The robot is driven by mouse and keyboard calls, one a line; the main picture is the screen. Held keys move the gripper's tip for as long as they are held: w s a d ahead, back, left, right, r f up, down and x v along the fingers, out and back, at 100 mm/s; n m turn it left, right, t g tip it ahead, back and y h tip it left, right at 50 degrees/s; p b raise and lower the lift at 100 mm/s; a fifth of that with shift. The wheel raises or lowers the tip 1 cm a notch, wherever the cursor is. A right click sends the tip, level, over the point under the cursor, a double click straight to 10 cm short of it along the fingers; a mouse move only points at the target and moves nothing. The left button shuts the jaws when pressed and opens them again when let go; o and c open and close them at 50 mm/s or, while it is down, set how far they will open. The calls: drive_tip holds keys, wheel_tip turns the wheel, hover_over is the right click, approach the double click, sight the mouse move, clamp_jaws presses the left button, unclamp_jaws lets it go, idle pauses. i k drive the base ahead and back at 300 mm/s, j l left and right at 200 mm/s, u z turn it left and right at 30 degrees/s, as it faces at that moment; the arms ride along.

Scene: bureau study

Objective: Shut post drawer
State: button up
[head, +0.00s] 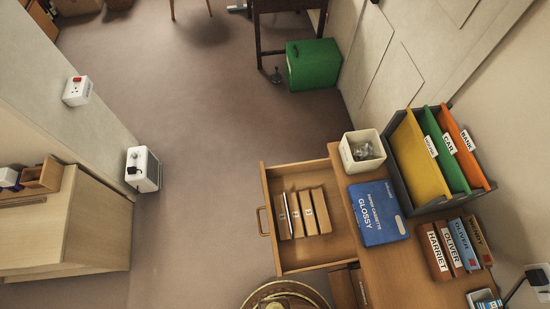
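The wooden drawer (268,185) is pulled out from the left side of the wooden desk (395,275). Its handle (262,222) is on the left-facing front, over open floor. Several tan packets or dividers with white labels (308,220) stand in a row inside it. Their tops appear to sit within the drawer walls. No label says which drawer this is. My gripper is not in view.
A blue paper box (378,212) and white bin (347,158) stand on the desk beside the drawer. A round, gold-rimmed object (285,293) is close below the drawer. The floor (200,190) to its left is clear, up to a pale cabinet (90,230).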

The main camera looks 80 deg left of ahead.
sight(322, 238)
drive_tip(key=u, duration=3.05)
